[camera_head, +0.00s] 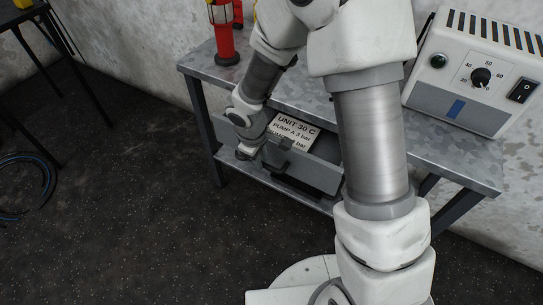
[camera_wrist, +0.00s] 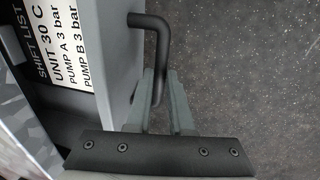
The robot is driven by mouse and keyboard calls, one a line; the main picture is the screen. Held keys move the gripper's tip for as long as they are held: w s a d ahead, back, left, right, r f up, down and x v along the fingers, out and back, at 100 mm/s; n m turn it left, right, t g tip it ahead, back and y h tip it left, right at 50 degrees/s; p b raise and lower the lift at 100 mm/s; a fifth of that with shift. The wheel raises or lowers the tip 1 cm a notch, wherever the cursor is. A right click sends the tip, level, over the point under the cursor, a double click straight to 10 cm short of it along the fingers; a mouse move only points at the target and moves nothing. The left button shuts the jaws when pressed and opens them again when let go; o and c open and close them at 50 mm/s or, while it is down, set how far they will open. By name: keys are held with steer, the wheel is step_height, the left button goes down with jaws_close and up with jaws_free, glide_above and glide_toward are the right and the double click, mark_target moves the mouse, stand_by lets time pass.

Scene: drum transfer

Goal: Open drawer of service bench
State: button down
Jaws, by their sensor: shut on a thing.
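The service bench (camera_head: 446,157) has a mottled grey metal top. Its grey drawer (camera_head: 318,174) stands partly out below the top, and a white printed card (camera_head: 294,131) shows behind its front panel. In the wrist view, the drawer front (camera_wrist: 112,65) has a dark bent bar handle (camera_wrist: 161,38), and the card (camera_wrist: 65,45) reads "SHIFT LIST". My gripper (camera_wrist: 162,85) is shut on the handle, one finger on each side of the bar.
A red lantern (camera_head: 225,40) stands at the bench's left end. A white control box (camera_head: 475,75) with a knob and switch sits at the right end. A blue-black hose (camera_head: 28,185) lies on the dark floor at left. Floor in front of the drawer is clear.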

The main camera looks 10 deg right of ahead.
steer(key=s+a+b, duration=0.3)
steer(key=s+a, duration=0.3)
steer(key=s, duration=0.2)
steer(key=shift+s, duration=0.2)
steer(key=c, duration=0.8)
jaws_free()
steer(key=s+r+p, duration=0.1)
steer(key=r+p, duration=0.1)
steer(key=r, duration=0.3)
steer(key=a+r+p, duration=0.1)
steer(key=r+p, duration=0.1)
steer(key=r, duration=0.4)
steer(key=s+a+r+p, duration=0.1)
steer(key=r+p, duration=0.1)
steer(key=r, duration=0.4)
steer(key=shift+s, duration=0.35)
steer(key=shift+d+r, duration=0.1)
